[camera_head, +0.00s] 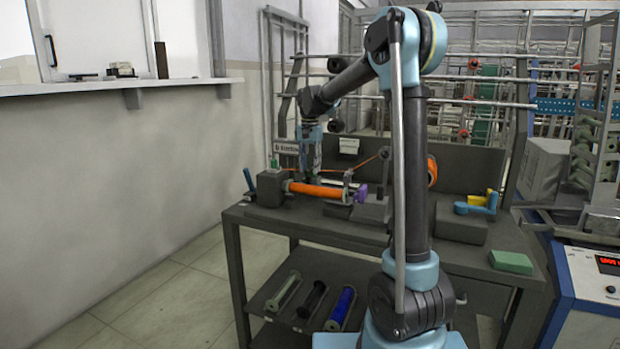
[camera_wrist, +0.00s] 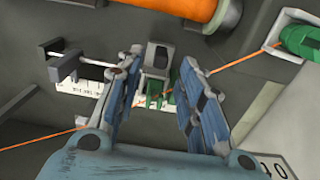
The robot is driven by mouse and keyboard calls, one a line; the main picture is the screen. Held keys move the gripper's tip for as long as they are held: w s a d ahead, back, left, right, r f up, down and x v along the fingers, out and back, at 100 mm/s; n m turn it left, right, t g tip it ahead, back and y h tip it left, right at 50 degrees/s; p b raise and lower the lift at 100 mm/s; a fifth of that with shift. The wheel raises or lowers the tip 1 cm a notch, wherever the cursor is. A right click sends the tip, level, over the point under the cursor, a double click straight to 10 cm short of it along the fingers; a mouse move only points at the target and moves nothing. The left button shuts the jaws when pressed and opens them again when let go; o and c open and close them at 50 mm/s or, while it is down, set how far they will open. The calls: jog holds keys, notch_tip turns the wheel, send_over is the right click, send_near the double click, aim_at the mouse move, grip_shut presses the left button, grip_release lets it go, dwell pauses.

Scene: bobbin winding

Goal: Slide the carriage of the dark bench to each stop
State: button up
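The dark bench (camera_head: 340,233) stands in the middle of the head view. An orange bobbin (camera_head: 315,190) lies across its left half; its lower edge shows in the wrist view (camera_wrist: 170,10). My gripper (camera_head: 312,180) points down behind the bobbin. In the wrist view, my gripper (camera_wrist: 161,60) is open, its blue fingers spread apart. A grey upright piece with an opening, seemingly the carriage (camera_wrist: 157,57), shows between the fingertips, with a green part (camera_wrist: 158,93) below it. I cannot tell whether the fingers touch it. A white marked scale (camera_wrist: 85,93) runs beside it, partly hidden by the left finger.
An orange thread (camera_wrist: 50,140) crosses the wrist view behind the fingers. A grey rod and block (camera_wrist: 65,62) stand left of the fingers. A blue-and-yellow handle (camera_head: 478,203) and green block (camera_head: 511,262) sit on the bench's right. Spools (camera_head: 312,299) lie on the lower shelf.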

notch_tip(320, 180, up, 7)
jog(key=shift+f, duration=0.15)
dwell(0.4)
